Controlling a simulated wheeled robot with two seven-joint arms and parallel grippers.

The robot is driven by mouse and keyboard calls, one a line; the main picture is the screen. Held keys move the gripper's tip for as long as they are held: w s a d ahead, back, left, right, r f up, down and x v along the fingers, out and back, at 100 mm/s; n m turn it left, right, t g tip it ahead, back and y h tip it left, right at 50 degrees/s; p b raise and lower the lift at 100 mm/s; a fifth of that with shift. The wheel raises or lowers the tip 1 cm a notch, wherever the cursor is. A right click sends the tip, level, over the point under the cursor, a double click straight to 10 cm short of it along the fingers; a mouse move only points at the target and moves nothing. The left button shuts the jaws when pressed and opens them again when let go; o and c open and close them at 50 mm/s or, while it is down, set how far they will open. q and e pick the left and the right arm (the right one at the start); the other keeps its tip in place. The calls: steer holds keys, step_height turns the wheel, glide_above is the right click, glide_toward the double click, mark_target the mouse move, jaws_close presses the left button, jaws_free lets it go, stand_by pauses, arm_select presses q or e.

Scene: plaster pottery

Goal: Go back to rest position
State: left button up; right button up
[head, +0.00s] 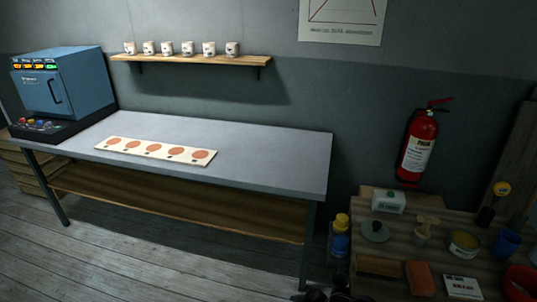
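The grey-topped table (262,166) stands in front of me along the wall. On it lies a pale board (206,162) with a row of several round orange-brown spots. A blue box-shaped machine (78,82) with a door handle and lit displays stands at the table's left end.
Several mugs stand on a wall shelf (190,60). A red fire extinguisher (417,146) hangs on the right wall. A wooden side table (395,249) at lower right holds pots, sponges and tools. Bottles (340,237) stand beside it. The grey table's right half and the floor at left (130,270) are clear.

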steer(key=s+d+f+m+h, duration=0.2)
steer(key=s+d+f+m, duration=0.25)
steer(key=s+f, duration=0.5)
steer(key=s+d+f+m+g+h, duration=0.1)
steer(key=s+f, duration=0.4)
steer(key=s, duration=0.6)
steer(key=s+d+f+m+g+h, duration=0.2)
steer(key=s+d+f, duration=0.4)
steer(key=s, duration=0.6)
steer(key=s+d+f+m+g+h, duration=0.1)
steer(key=s+d+f+m+h, duration=0.1)
steer(key=s+f, duration=0.4)
steer(key=s+d+m, duration=0.1)
steer(key=s+d, duration=0.1)
steer(key=s, duration=0.3)
steer(key=shift+s+f, duration=0.2)
steer(key=shift+s, duration=0.2)
